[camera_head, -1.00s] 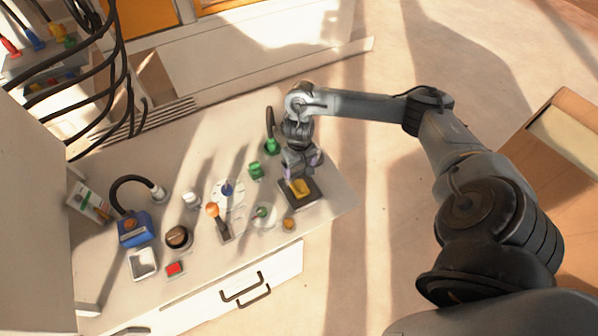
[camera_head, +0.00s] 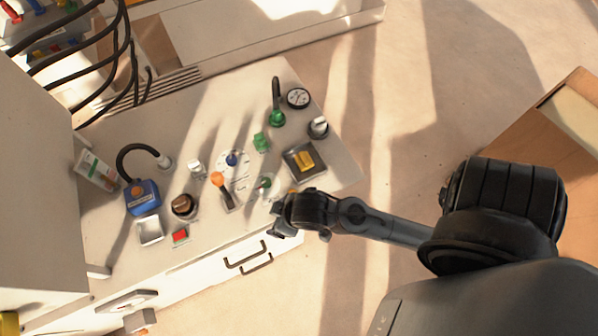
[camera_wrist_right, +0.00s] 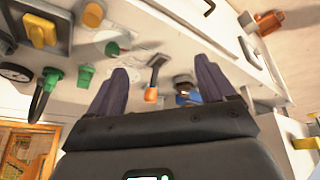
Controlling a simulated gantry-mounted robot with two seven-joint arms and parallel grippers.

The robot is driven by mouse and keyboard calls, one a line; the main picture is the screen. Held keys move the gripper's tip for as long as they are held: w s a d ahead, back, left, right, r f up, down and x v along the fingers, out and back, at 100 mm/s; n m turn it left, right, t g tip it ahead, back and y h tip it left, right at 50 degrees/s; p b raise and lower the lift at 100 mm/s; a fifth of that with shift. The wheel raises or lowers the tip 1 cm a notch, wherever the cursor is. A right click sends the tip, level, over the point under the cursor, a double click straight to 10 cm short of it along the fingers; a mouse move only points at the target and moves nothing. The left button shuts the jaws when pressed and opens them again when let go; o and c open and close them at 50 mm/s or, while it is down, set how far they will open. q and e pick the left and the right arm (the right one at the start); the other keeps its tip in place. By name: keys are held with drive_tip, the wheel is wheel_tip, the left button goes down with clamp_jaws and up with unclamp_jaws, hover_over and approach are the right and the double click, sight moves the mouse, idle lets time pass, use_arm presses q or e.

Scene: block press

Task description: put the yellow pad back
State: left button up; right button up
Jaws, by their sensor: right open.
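The pad also shows in the right wrist view (camera_wrist_right: 38,32), at the upper left. My right gripper (camera_head: 277,226) is at the panel's front edge, below and left of the pad in the head view and apart from it. In the right wrist view its fingers (camera_wrist_right: 162,80) are spread with nothing between them. My left gripper is not in view.
An orange-topped lever (camera_head: 218,179), a blue box (camera_head: 142,197) and a red button (camera_head: 180,235) are to the left. Drawer handles (camera_head: 247,258) stick out in front.

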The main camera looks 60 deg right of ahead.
drive_tip(key=shift+g, duration=0.7)
drive_tip(key=s, duration=0.1)
drive_tip(key=s+d, duration=0.1)
drive_tip(key=s, duration=0.1)
drive_tip(key=s+d, duration=0.1)
drive_tip(key=shift+s+r, duration=0.25)
drive_tip(key=shift+s, duration=0.1)
drive_tip(key=shift+a+r, duration=0.1)
wheel_tip(320, 180, up, 30)
drive_tip(key=p, duration=2.9)
drive_tip(key=shift+f+p, duration=0.2)
drive_tip(key=shift+p, duration=0.2)
